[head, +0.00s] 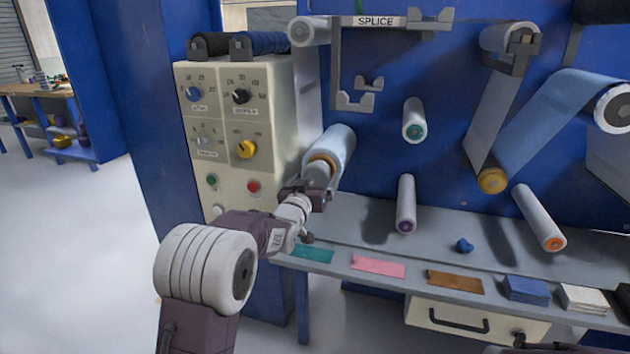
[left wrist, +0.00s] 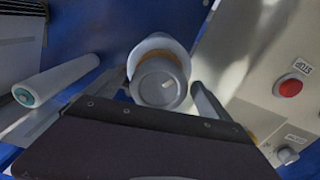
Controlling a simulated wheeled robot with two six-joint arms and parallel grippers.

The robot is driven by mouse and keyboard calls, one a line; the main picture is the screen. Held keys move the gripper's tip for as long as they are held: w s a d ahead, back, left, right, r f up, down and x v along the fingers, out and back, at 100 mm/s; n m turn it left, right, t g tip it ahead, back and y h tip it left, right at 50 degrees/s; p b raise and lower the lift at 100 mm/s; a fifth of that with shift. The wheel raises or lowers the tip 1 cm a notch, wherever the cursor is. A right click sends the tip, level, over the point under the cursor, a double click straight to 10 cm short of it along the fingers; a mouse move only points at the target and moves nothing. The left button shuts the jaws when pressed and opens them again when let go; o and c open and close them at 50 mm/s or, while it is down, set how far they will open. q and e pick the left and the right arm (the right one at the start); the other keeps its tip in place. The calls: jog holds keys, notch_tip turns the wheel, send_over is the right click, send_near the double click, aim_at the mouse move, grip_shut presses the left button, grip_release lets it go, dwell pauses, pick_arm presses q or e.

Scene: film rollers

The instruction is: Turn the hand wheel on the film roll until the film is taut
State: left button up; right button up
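The film roll (head: 335,145) is a pale blue roll on the blue panel, with an orange-brown core. Its grey hand wheel (head: 317,173) faces outward at the near end. In the left wrist view the round hand wheel (left wrist: 160,83), with a small pale mark, faces me. My left gripper (head: 312,194) is just in front of and below it in the head view. In the left wrist view its fingers are apart, one on each side of the wheel; contact is not clear. A blue film (head: 545,120) runs from the right roll to a yellow-ended roller (head: 492,180).
A control box (head: 230,130) with knobs and buttons stands left of the roll; its red stop button (left wrist: 290,88) is near my left gripper. A teal-ended roller (head: 414,120) is to the right. Below, a grey shelf (head: 350,225) carries coloured sheets (head: 378,266) and a blue lump (head: 464,245).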

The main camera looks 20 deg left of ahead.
pick_arm(q)
jog(key=s+p, duration=0.1)
jog(key=s, duration=0.8)
jog(key=shift+a+p, duration=0.15)
jog(key=shift+p, duration=0.25)
